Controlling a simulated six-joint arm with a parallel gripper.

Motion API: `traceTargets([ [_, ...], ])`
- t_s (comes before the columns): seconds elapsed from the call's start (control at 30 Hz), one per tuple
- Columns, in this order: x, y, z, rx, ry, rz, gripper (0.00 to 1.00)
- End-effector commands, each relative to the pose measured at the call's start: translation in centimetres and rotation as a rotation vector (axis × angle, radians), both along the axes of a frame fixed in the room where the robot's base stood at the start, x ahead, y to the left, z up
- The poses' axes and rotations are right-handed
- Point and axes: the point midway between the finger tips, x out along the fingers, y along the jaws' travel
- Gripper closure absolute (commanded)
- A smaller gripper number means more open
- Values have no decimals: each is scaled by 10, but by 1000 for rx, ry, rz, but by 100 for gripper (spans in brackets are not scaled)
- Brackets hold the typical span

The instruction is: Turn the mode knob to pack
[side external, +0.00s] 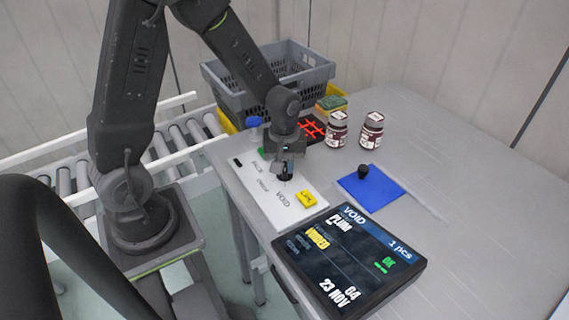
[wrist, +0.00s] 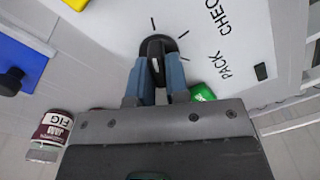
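The black mode knob (wrist: 156,46) sits on a white panel (wrist: 203,27) with short tick marks around it. Its ridge points roughly at the tick toward the top of the wrist view. The printed word PACK (wrist: 227,73) is to the right, and part of CHECK shows above it. My gripper (wrist: 158,66) is down at the knob, with a blue-grey finger against each side of the ridge. In the side view my gripper (side external: 286,174) hides most of the knob. VOID is printed at the panel's near end. The screen (side external: 350,258) reads VOID, PLUM and 1 pcs.
A yellow block (side external: 306,199) is on the panel's near end. A blue pad (side external: 370,187) with a black knobbed handle lies to the right. Two jars (side external: 337,129) (side external: 371,130) stand behind, near a grey crate (side external: 268,81). The table's right side is clear.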

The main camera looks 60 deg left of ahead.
Motion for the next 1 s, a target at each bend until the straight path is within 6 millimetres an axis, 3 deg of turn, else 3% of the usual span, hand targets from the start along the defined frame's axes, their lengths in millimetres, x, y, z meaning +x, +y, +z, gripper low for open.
traceTargets([
  [0.13, 0, 0, 0, 0, 0, 0, 100],
  [0.57, 0, 0, 0, 1, 1, -51, 100],
  [1.0, 1, -1, 0, 1, 1, -386, 100],
])
